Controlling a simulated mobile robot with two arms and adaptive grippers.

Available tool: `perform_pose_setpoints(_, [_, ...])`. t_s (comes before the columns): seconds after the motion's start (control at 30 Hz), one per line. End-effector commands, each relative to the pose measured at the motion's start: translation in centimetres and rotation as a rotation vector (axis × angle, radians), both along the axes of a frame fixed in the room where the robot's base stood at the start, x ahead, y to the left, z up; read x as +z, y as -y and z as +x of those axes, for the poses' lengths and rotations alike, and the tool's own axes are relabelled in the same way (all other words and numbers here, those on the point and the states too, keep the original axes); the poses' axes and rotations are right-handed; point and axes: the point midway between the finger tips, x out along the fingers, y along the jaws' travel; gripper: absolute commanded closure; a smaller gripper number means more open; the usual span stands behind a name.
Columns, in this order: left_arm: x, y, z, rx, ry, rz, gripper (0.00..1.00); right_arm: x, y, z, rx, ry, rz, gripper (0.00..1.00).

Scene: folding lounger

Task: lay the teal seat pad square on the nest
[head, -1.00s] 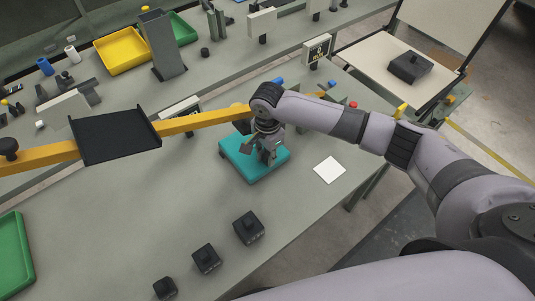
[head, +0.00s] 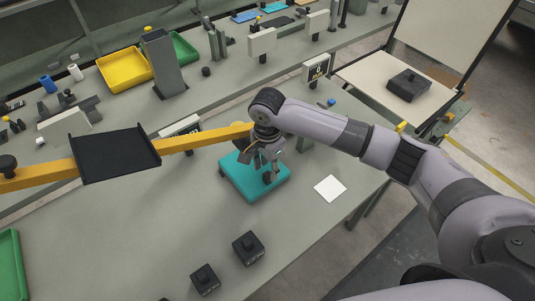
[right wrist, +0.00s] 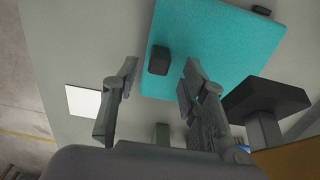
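The teal seat pad (head: 248,188) lies on the grey table under my right gripper (head: 262,168). It also fills the upper right of the right wrist view (right wrist: 225,45). The right gripper's two fingers (right wrist: 160,72) are apart. A small dark block (right wrist: 159,60) at the pad's edge appears between them in the picture; I cannot tell whether the fingers are level with it. The gripper hides part of the pad in the head view. No part is clearly recognisable as the nest. My left gripper is out of view.
A yellow beam (head: 200,139) with a black tray (head: 115,155) crosses left of the pad. A white square (head: 330,188) lies to its right. Black knobbed blocks (head: 248,248) stand near the front edge. A yellow bin (head: 125,67) is at the back. Table between beam and blocks is clear.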

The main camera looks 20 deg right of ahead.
Motion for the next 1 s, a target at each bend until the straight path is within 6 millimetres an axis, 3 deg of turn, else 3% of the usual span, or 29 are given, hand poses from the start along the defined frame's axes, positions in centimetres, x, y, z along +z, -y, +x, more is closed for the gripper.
perform_pose_setpoints(0.2, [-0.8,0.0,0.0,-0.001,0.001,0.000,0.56,4.7,0.0,0.1,0.002,0.004,0.001,0.60])
perform_pose_setpoints(0.4, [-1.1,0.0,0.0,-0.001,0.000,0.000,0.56,7.5,0.0,0.0,0.000,0.002,0.002,0.60])
perform_pose_setpoints(1.0, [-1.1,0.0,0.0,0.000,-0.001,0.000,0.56,8.3,0.0,0.0,0.000,0.000,0.000,0.60])
